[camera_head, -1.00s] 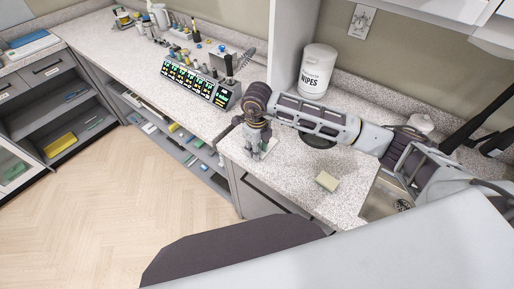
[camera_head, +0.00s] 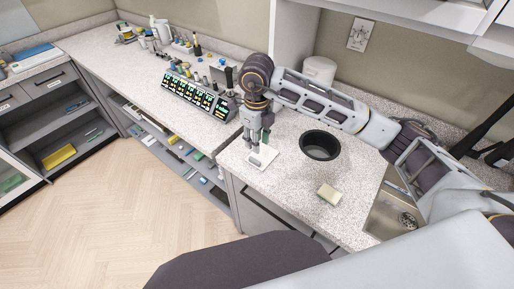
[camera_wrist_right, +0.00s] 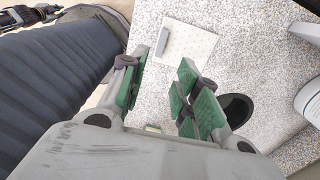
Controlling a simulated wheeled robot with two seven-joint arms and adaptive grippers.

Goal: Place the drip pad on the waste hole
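The drip pad (camera_head: 262,157) is a thin white square with a raised bar on it. It lies on the speckled counter near the front edge, and shows beyond my fingers in the right wrist view (camera_wrist_right: 198,50). My right gripper (camera_head: 259,143) points down above the pad. In the wrist view its green-padded fingers (camera_wrist_right: 163,73) are apart, with nothing between them. The waste hole is a round black opening (camera_head: 320,145) right of the pad. It is partly hidden behind a finger in the wrist view (camera_wrist_right: 238,107). My left gripper is not in view.
A yellowish sponge (camera_head: 329,194) lies on the counter in front of the hole. A sink (camera_head: 395,208) is at the right. A white wipes canister (camera_head: 319,70) stands behind my right arm, partly covered. A display rack (camera_head: 198,95) stands on the counter to the left.

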